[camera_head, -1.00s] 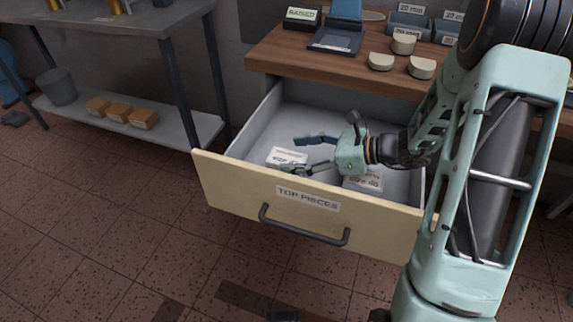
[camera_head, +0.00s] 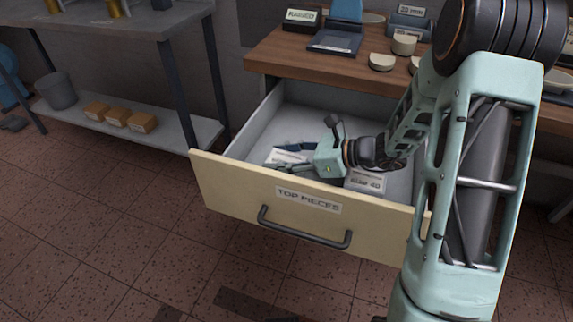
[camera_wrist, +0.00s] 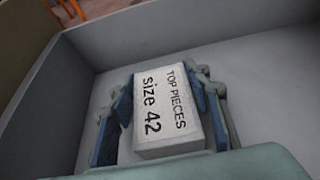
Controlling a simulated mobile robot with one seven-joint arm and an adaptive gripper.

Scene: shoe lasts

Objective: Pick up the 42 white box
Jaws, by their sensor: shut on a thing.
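The white box (camera_wrist: 167,110) fills the middle of the wrist view, its label reading "TOP PIECES size 42". In the wrist view my gripper (camera_wrist: 165,100) has one blue-padded finger on each side of it and is shut on it. In the head view my gripper (camera_head: 285,158) is low inside the open drawer (camera_head: 375,203), at its left part. There the white box (camera_head: 282,156) shows only partly, covered by the fingers. Whether it touches the drawer floor cannot be told.
A second white box, labelled size 40 (camera_head: 367,181), lies in the drawer to the right of my gripper. The drawer front carries a "TOP PIECES" label (camera_head: 308,200). The wooden worktop (camera_head: 285,55) stands above and behind the drawer.

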